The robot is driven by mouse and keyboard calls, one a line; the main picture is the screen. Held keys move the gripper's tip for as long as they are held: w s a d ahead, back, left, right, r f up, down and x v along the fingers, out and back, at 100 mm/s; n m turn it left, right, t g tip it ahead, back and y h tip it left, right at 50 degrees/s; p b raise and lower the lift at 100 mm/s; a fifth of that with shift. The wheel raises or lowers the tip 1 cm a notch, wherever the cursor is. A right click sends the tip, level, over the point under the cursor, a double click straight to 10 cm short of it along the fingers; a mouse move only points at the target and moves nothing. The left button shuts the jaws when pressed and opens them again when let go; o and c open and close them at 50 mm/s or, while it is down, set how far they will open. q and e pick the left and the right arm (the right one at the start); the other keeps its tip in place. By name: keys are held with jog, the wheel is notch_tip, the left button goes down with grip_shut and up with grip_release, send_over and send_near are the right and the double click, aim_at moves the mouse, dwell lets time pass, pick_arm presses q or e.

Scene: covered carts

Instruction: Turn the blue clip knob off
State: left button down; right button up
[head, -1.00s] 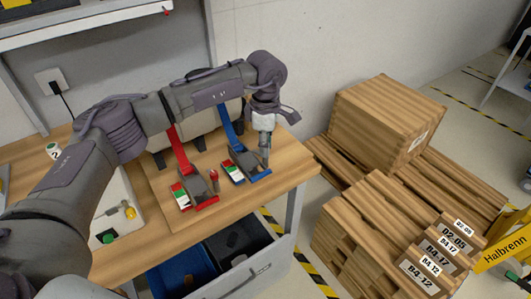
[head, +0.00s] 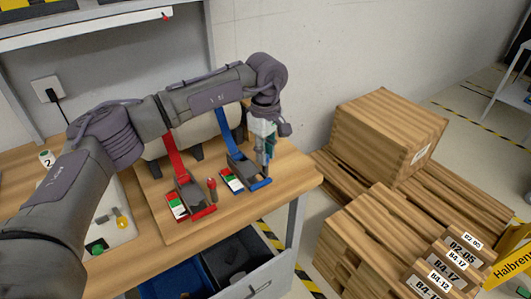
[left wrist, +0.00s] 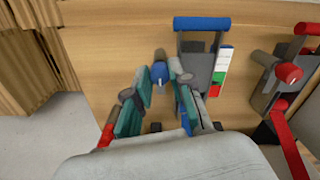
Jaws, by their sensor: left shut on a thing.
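The blue clip (head: 243,170) is a dark grey clamp with a blue bar and a blue strap (head: 227,120), fixed on a wooden board. A label (head: 232,183) with green, white and red fields sits beside it. In the left wrist view, the blue clip (left wrist: 197,66) shows right of the small blue knob (left wrist: 159,73). My left gripper (head: 268,160) points down at the clip's right side. In the left wrist view, its teal-padded fingers (left wrist: 165,76) are shut on the blue knob, one on each side. My right gripper is not in view.
A red clip (head: 190,198) with a red knob (head: 212,185) stands left of the blue one. A panel with a yellow knob (head: 122,222) lies further left. Below is a grey drawer (head: 262,272). A wooden crate (head: 385,130) and pallets stand right.

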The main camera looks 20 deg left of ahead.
pick_arm(q)
jog(key=shift+r, duration=0.1)
jog(key=c, duration=1)
grip_release()
notch_tip(320, 180, up, 12)
